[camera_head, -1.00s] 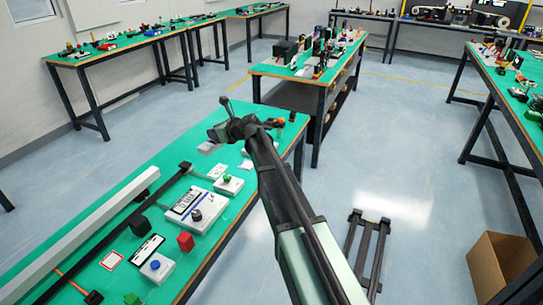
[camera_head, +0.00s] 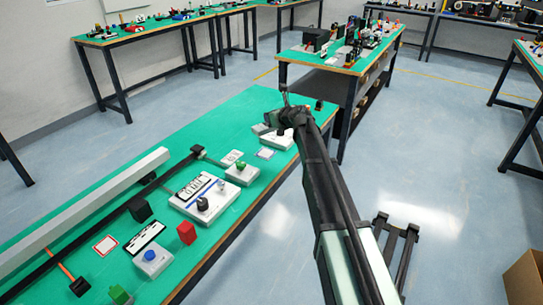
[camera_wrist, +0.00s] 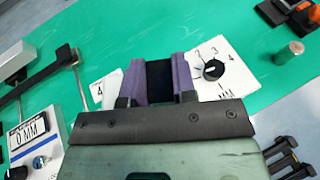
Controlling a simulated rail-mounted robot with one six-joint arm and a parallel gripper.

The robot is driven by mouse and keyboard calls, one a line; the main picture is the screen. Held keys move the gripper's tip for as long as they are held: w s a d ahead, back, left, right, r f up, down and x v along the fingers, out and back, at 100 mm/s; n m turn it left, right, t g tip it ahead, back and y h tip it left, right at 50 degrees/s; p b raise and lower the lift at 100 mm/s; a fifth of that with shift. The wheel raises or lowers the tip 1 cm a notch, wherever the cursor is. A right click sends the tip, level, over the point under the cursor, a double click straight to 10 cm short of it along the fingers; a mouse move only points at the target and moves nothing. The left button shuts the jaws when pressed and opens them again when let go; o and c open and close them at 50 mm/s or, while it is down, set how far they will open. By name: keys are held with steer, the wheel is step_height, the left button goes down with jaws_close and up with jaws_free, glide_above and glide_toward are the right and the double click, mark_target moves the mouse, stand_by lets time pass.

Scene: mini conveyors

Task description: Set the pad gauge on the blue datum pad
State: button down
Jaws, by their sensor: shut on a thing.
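My gripper (camera_wrist: 160,82) has purple fingers shut on a dark block (camera_wrist: 160,75), seen in the wrist view. I cannot tell for sure that this block is the pad gauge. In the head view my gripper (camera_head: 286,108) is over the far end of the green bench, and the arm hides what it holds. A white dial panel (camera_wrist: 213,85) with a black knob shows just beyond and right of the fingers. The blue datum pad cannot be clearly made out.
The green bench (camera_head: 262,100) carries a display box (camera_head: 190,190), a red block (camera_head: 186,233), a box with a blue knob (camera_head: 151,257) and a long grey rail (camera_head: 80,205). Bare green surface lies beyond the gripper.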

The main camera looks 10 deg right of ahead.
step_height(320, 180, down, 11)
steer(key=b, duration=0.8)
steer(key=shift+r, duration=0.25)
steer(key=shift+f, duration=0.2)
steer(key=c, duration=0.9)
jaws_free()
steer(key=shift+r, duration=0.1)
steer(key=shift+s+r, duration=0.1)
steer(key=shift+r, duration=0.15)
steer(key=p+v, duration=0.4)
steer(key=v, duration=0.7)
steer(key=shift+s+d+p, duration=0.25)
steer(key=shift+s+p, duration=0.1)
